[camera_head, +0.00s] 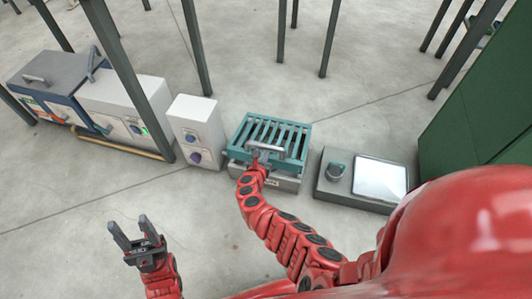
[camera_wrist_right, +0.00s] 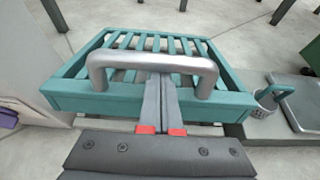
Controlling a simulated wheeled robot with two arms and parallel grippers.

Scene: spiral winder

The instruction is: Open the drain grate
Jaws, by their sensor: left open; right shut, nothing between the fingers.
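The drain grate (camera_head: 271,134) is a teal slatted frame on a low grey base (camera_head: 284,184) on the floor. A silver bar handle (camera_head: 279,149) stands at its near side. My right gripper (camera_head: 260,156) is at this handle. In the right wrist view its fingers (camera_wrist_right: 161,80) are together with nothing between them. They reach into the handle's loop (camera_wrist_right: 150,62), and their tips meet or pass under the bar; I cannot tell which. I cannot tell whether the grate is lifted from its base. My left gripper (camera_head: 138,237) is open and empty above the floor at lower left.
A white box with a purple knob (camera_head: 197,134) stands left of the grate. A grey unit with a pale panel (camera_head: 362,178) stands to the right. Larger boxes (camera_head: 125,105) are at far left, a green cabinet (camera_head: 480,120) at right. Dark legs rise behind.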

